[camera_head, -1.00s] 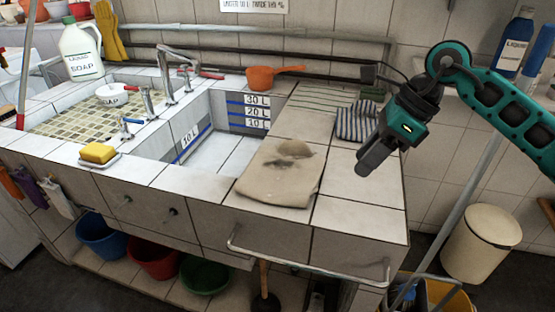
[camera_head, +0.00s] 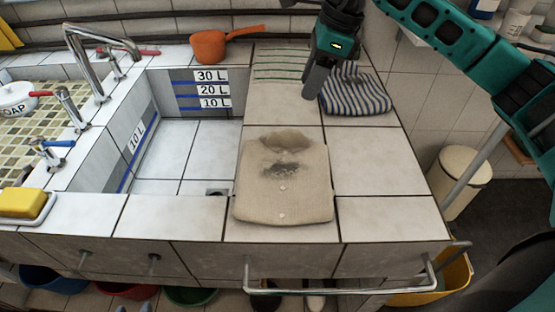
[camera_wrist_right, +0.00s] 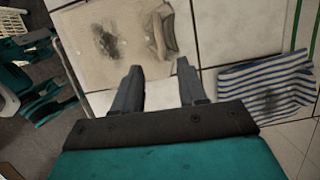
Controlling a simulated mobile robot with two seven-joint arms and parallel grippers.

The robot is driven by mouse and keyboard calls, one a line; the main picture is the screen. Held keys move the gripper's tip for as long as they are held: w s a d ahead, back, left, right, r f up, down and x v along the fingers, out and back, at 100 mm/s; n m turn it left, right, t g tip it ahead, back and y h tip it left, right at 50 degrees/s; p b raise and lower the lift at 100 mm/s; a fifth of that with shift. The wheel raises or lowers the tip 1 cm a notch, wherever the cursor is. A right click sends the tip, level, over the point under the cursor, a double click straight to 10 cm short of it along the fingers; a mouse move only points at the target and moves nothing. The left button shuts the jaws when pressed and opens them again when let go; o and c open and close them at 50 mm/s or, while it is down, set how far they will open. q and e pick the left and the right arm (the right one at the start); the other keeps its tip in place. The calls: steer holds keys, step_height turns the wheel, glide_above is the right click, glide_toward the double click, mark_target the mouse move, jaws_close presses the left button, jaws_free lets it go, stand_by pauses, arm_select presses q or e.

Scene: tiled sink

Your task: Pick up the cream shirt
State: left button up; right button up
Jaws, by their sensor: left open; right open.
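The cream shirt (camera_head: 283,195) lies folded flat on the tiled counter right of the sink basin, with dark stains near its collar. In the right wrist view the shirt (camera_wrist_right: 90,45) lies beyond the fingertips at the upper left. My right gripper (camera_head: 314,92) points down above the counter, behind the shirt and beside the striped cloth. In its wrist view, the right gripper's two fingers (camera_wrist_right: 158,75) are spread with nothing between them.
A blue-and-white striped cloth (camera_head: 356,96) lies at the back right of the counter. An orange pot (camera_head: 209,47) stands behind the basin (camera_head: 180,150). A metal rail (camera_head: 345,289) runs along the front edge. The tiles right of the shirt are clear.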

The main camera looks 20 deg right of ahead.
glide_above(289, 128)
steer(key=s+d, duration=0.1)
steer(key=d, duration=0.1)
steer(key=f, duration=0.5)
steer(key=shift+s+d, duration=0.1)
steer(key=shift+s, duration=0.1)
steer(key=x, duration=0.6)
steer(key=shift+w+a+f, duration=0.15)
steer(key=shift+a, duration=0.1)
jaws_close()
